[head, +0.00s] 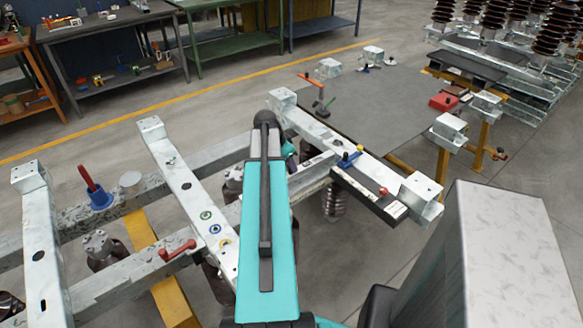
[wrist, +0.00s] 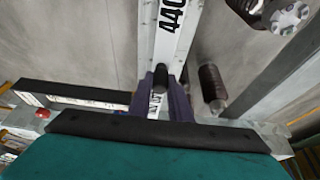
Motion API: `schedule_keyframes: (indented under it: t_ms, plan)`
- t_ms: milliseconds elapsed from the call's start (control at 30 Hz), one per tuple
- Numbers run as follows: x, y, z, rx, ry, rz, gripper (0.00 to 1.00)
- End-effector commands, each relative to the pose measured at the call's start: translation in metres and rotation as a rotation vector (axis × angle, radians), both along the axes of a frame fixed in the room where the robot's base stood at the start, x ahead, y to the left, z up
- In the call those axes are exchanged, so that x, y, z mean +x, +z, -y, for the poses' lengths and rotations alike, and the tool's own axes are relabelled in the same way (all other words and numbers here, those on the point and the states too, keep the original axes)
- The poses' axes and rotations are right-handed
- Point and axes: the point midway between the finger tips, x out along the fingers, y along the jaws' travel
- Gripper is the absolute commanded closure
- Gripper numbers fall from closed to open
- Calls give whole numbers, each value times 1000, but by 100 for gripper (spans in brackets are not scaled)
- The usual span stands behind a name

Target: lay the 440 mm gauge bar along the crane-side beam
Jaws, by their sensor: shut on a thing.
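The gauge bar (wrist: 180,32), pale and marked 440, runs from the top edge of the wrist view down between my gripper's fingers. My gripper (wrist: 165,82) is shut on it at a black knob. The bar's near end is partly hidden by the fingers and wrist. In the head view my teal arm hides the gripper and most of what it holds. A galvanised beam (head: 330,141) with end blocks runs to the right of my arm; another beam (head: 180,182) lies to its left. No label shows which is crane-side. Whether the bar touches a beam, I cannot tell.
A black bar (head: 365,194) with a red knob lies along the right beam; it also shows in the wrist view (wrist: 75,94). A blue-and-yellow clamp (head: 349,159) stands on that beam. A red-handled blue tool (head: 97,194) and brown insulators are nearby.

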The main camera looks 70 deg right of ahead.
Motion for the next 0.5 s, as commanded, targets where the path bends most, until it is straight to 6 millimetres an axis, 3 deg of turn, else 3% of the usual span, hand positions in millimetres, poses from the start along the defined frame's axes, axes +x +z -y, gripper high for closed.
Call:
schedule_keyframes:
  t_ms: [233, 500]
  plan:
    - [0, -20, 0, 0, 1, -2, 100]
    - [0, -23, 1, -2, 1, -1, 100]
